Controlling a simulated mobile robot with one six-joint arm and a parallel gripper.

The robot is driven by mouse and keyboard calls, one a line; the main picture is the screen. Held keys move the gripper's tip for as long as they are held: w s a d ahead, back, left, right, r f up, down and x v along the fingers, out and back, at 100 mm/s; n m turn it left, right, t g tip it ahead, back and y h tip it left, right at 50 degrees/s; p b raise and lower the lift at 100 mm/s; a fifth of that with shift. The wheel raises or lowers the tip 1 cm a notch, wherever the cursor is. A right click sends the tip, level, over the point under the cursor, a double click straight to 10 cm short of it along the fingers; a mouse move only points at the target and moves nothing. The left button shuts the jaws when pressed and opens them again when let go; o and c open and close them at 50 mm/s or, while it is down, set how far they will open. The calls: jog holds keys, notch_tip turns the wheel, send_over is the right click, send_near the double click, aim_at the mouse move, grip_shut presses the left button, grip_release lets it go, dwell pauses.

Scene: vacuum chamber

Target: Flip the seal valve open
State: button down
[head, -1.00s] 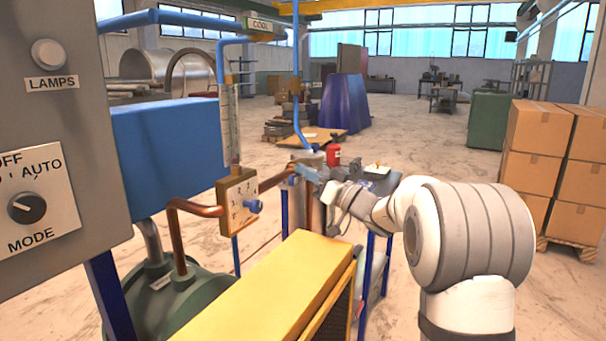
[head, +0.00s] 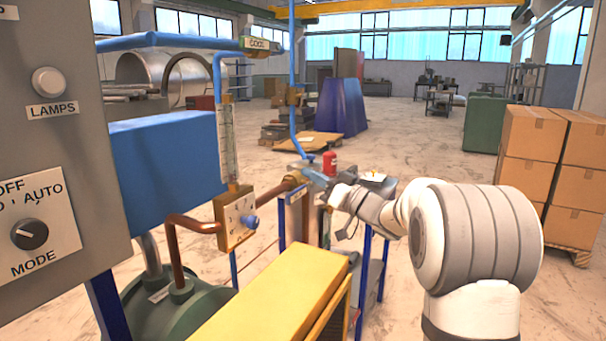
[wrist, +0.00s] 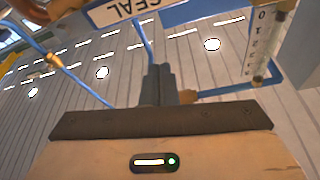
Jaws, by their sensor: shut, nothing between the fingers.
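My gripper (head: 328,184) reaches in from the right in the head view, at the small pipework stand beyond the yellow box. A blue lever-like part (head: 313,177) shows right at its tip; I cannot tell whether they touch. In the wrist view the dark fingers of my gripper (wrist: 158,84) are together with nothing between them. A white plate reading SEAL (wrist: 118,8) is just beyond them at the top edge. A blue part (wrist: 203,10) lies right of the plate, cut off by the picture edge. The valve body is mostly hidden or out of frame.
A gauge block with a blue knob (head: 236,217) and copper pipes stands left of the gripper. A yellow box (head: 265,300) is in front. A grey control panel (head: 55,130) fills the left. Stacked cartons (head: 545,165) stand right, with open floor behind.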

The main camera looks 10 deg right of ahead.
jog(key=v, duration=0.7)
jog(key=shift+d, duration=0.3)
jog(key=shift+f, duration=0.15)
jog(key=s+d+f+m+g+h+p, duration=0.1)
jog(key=s+d+f+m+h+p, duration=0.15)
jog(key=s+m+h, duration=0.45)
jog(key=s+d+f+m+g+h+p, duration=0.1)
jog(key=s+d+f+m+h+p, duration=0.15)
jog(key=h, duration=0.85)
jog(key=s+a+f+g+p, duration=0.1)
jog(key=s+a+f+g, duration=0.1)
jog(key=s, duration=0.6)
jog(key=s+a+f+n+g+y, duration=0.1)
jog(key=s+a+f+g, duration=0.1)
jog(key=s, duration=0.5)
jog(key=s+a+f+n+g+p, duration=0.1)
jog(key=s+a+f+g, duration=0.2)
jog(key=s, duration=0.5)
jog(key=shift+s+f+g+p, duration=0.35)
jog(key=shift+f+g, duration=0.1)
jog(key=shift+g, duration=0.75)
